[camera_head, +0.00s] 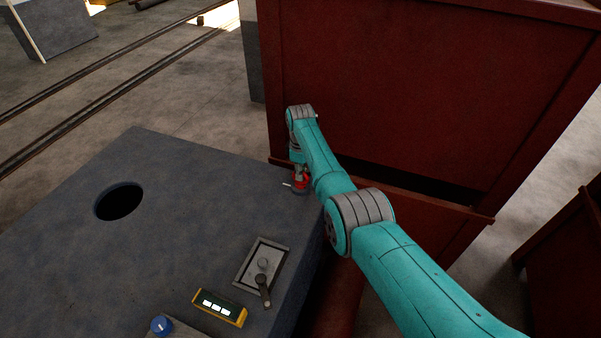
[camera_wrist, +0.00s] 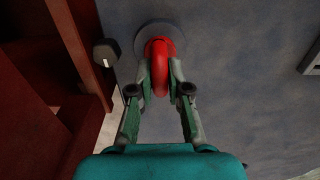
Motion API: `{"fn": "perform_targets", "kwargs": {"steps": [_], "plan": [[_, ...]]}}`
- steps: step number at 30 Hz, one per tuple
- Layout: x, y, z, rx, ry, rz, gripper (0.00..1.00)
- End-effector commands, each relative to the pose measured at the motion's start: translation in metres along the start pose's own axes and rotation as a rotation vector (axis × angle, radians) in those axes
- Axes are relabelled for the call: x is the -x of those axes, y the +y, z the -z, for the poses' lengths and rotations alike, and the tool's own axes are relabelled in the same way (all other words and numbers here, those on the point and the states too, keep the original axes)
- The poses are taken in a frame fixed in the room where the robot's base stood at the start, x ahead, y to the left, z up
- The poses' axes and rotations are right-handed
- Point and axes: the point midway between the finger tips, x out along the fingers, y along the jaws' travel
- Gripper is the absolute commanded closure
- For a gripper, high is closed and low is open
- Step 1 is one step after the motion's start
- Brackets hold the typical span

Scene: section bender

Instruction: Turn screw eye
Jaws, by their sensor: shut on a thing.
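The screw eye is a red ring on a round grey base. In the wrist view the red ring (camera_wrist: 160,62) stands between the two fingers of my gripper (camera_wrist: 160,80), which are shut on it. The grey base (camera_wrist: 142,38) shows partly behind the ring. In the head view the red screw eye (camera_head: 302,181) is small, at the far right corner of the grey machine top (camera_head: 190,215). My gripper (camera_head: 299,172) is above it, mostly hidden by its small size and my arm.
A dark red cabinet (camera_head: 420,80) rises close behind and right of the screw eye. A dark knob (camera_wrist: 105,52) is near the gripper's left side. The machine top has a round hole (camera_head: 119,201), a lever panel (camera_head: 262,265), a yellow display (camera_head: 219,307) and a blue knob (camera_head: 161,325).

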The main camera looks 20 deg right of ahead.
Motion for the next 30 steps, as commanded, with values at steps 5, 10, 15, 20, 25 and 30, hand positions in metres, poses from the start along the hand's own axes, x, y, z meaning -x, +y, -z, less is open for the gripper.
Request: {"fn": "perform_targets", "kwargs": {"steps": [5,10,15,20,25,30], "plan": [[-0.0004,-0.0001,-0.0001,-0.166,0.000,0.000,1.00],[-0.0004,-0.0001,-0.0001,-0.327,0.000,0.000,1.00],[-0.0004,-0.0001,-0.0001,-0.488,0.000,0.000,1.00],[-0.0004,-0.0001,-0.0001,-0.640,0.000,0.000,1.00],[-0.0004,-0.0001,0.0000,-0.801,0.000,0.000,1.00],[-0.0004,-0.0001,0.0000,-0.959,0.000,0.000,1.00]]}}
